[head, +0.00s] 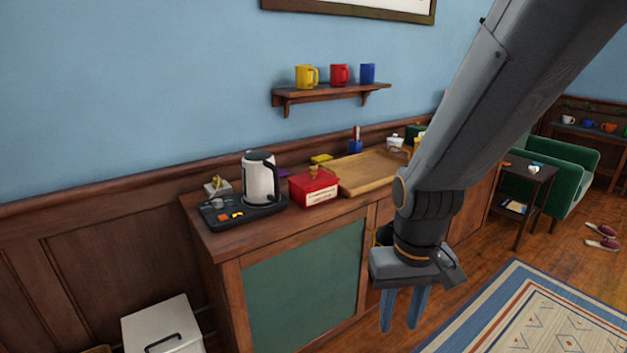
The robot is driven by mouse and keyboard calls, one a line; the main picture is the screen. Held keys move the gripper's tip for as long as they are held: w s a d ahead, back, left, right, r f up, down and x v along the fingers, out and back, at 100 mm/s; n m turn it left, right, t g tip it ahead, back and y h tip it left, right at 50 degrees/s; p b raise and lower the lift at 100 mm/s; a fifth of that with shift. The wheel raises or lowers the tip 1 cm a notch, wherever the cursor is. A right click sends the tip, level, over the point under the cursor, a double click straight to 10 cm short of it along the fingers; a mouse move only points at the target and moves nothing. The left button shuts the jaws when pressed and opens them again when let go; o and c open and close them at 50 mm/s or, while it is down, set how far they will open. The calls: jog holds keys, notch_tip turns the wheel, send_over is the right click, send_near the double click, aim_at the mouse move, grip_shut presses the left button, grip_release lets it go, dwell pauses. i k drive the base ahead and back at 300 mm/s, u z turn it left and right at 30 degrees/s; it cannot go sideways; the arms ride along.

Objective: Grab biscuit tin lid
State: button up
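A red biscuit tin (318,197) with a pale label stands on the wooden cabinet (222,240), just right of the kettle. Its red lid (303,180) appears to be on top, with a small yellowish knob. My gripper (400,328) points down in front of the cabinet, to the right of the tin and lower in the picture. Its two blue-grey fingers are apart with nothing between them. It is well clear of the lid. My arm hides part of the cabinet's right side.
A white kettle (259,180) stands on a black tray (240,217) left of the tin. A wooden tray (365,172) lies to its right. A shelf (330,94) with yellow, red and blue mugs hangs above. A white bin (160,322) stands at lower left.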

aim_at(307, 182)
jog(key=z, duration=0.65)
jog(key=i, duration=1.7)
jog(key=u, duration=0.6)
